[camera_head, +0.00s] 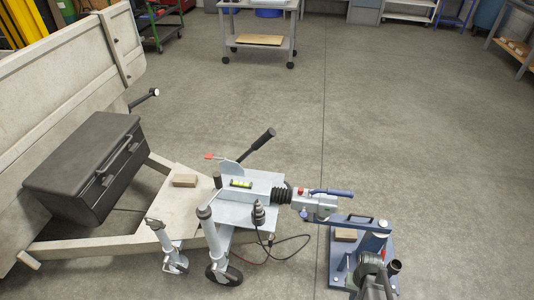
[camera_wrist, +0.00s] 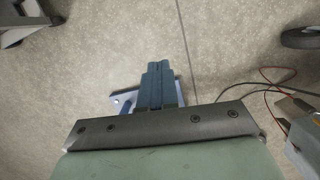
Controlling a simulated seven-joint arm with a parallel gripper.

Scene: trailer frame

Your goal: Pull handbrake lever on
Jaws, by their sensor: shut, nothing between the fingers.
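The handbrake lever (camera_head: 258,146) has a thick black grip and slants up to the right above the drawbar. Its lower end meets a grey plate beside a small red-tipped part (camera_head: 209,156). My gripper (camera_wrist: 158,66) shows in the wrist view as two blue fingers pressed together, empty, over the concrete floor. The lever does not show in the wrist view. In the head view, part of my arm (camera_head: 371,274) appears at the bottom, to the right of and nearer than the lever; the fingertips cannot be made out there.
The coupling head with its blue handle (camera_head: 332,192) and black bellows (camera_head: 282,194) lies right of the lever. A blue stand (camera_head: 340,273) is beside my arm. Jockey wheel (camera_head: 224,273), cables (camera_head: 284,255) and black toolbox (camera_head: 85,160) lie left.

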